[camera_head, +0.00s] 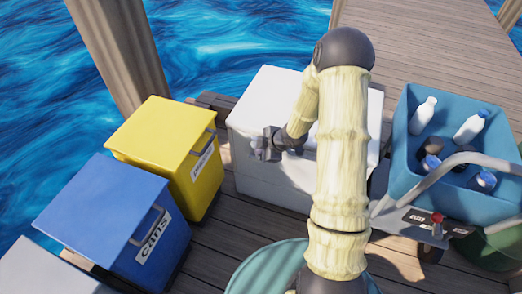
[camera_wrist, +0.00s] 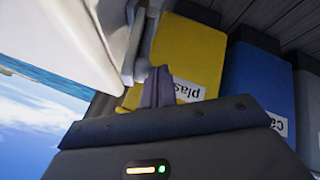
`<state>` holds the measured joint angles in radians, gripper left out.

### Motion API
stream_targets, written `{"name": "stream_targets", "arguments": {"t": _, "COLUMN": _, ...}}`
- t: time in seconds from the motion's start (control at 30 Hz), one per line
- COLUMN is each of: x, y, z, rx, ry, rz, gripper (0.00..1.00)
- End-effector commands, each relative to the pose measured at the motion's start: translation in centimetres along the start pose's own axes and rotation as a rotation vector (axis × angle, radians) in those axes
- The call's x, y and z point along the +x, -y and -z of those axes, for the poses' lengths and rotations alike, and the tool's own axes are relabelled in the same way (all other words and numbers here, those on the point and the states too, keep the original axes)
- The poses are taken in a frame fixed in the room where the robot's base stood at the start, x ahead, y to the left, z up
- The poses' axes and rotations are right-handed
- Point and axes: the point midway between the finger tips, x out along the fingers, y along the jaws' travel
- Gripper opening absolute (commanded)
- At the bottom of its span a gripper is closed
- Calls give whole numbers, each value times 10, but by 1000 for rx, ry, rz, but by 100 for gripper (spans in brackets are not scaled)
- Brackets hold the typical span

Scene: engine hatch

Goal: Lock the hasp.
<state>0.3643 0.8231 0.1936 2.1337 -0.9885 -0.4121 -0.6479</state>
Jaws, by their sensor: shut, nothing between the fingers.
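A white box with a flat lid (camera_head: 262,95) stands in the middle of the head view, partly hidden by my arm. My gripper (camera_head: 262,146) is at the left part of its front side, close to it; I cannot tell whether it touches. In the wrist view my gripper's fingers (camera_wrist: 158,84) are together, with nothing seen between them. The white box (camera_wrist: 72,32) fills the upper left there, and a pale fitting (camera_wrist: 138,58) shows just beyond the fingertips. I cannot make out clearly whether this is the hasp, or its position.
A yellow bin (camera_head: 155,140) and a blue bin labelled cans (camera_head: 105,215) stand left of the box. A blue crate of bottles (camera_head: 400,145) stands at the right, near a grey metal rail (camera_head: 440,172). Deck planks (camera_head: 215,250) show in front; water lies behind.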

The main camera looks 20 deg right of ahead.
Motion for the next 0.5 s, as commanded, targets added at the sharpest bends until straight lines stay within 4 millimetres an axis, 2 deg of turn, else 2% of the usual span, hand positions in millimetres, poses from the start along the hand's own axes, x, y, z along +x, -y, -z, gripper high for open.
{"name": "stream_targets", "arguments": {"t": 0.5, "x": -5, "y": -26, "z": -8, "rx": 0, "ry": 0, "rz": 0, "gripper": 0}}
